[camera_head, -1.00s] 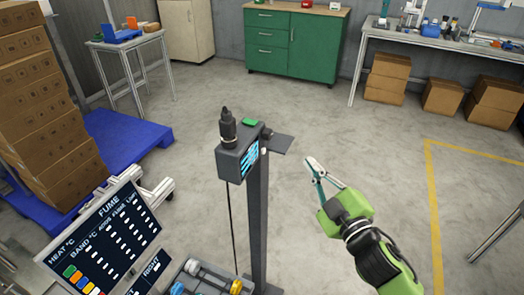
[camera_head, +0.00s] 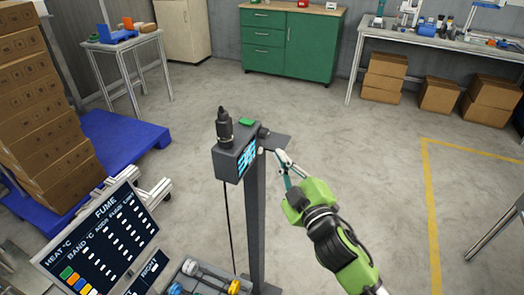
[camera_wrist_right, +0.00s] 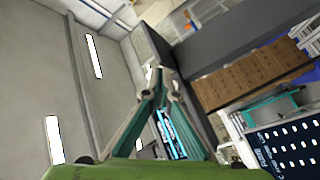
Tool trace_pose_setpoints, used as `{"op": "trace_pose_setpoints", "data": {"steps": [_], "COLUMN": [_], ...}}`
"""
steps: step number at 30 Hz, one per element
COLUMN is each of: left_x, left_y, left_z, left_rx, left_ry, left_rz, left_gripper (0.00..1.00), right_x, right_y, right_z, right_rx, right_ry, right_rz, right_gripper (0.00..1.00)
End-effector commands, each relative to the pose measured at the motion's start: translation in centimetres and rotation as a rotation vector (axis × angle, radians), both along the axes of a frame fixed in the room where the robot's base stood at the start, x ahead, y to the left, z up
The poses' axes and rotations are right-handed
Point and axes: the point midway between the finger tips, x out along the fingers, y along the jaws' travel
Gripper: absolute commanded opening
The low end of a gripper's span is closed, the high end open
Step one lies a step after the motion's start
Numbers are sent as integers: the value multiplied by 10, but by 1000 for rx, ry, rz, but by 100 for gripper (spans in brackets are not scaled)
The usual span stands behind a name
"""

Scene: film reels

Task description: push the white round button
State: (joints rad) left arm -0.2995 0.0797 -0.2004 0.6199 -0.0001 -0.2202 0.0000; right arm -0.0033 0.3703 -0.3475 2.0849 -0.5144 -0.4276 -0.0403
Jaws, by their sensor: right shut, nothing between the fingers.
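The small white round button (camera_head: 261,150) is on the right side of the dark grey post-mounted box (camera_head: 227,164), beside its lit blue-and-black screen (camera_head: 247,159). My right gripper (camera_head: 281,155) is shut and empty, its fingertips just to the right of the button. A small gap shows between them in the head view, and I cannot tell the distance in depth. In the right wrist view the shut fingers (camera_wrist_right: 161,75) point toward the box, whose screen (camera_wrist_right: 172,135) shows between them; the button is not clear there. My left gripper is not in view.
A black knobbed fitting (camera_head: 225,126) and a green piece (camera_head: 246,122) top the box. A flat dark plate (camera_head: 279,143) sits behind the fingertips. A FUME panel (camera_head: 97,240) stands at lower left. The floor to the right is clear.

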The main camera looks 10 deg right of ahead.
Motion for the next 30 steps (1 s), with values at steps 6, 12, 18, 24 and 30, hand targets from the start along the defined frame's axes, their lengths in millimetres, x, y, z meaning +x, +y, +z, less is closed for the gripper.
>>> {"op": "trace_pose_setpoints", "data": {"steps": [6, 12, 18, 24, 30], "left_x": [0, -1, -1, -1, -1], "left_y": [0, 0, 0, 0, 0], "left_z": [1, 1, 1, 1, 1], "left_rx": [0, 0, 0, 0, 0], "left_ry": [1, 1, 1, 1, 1], "left_rz": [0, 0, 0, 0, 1], "left_gripper": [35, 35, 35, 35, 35], "right_x": [7, 8, 8, 8, 8], "right_y": [11, 13, 12, 12, 12], "right_z": [1, 0, 0, 0, 0], "right_rx": [1, 0, 0, 0, 0], "right_ry": [0, 0, 0, -1, -1], "right_rz": [1, 0, 0, 1, 1], "right_gripper": [0, 0, 0, 0, 0]}}
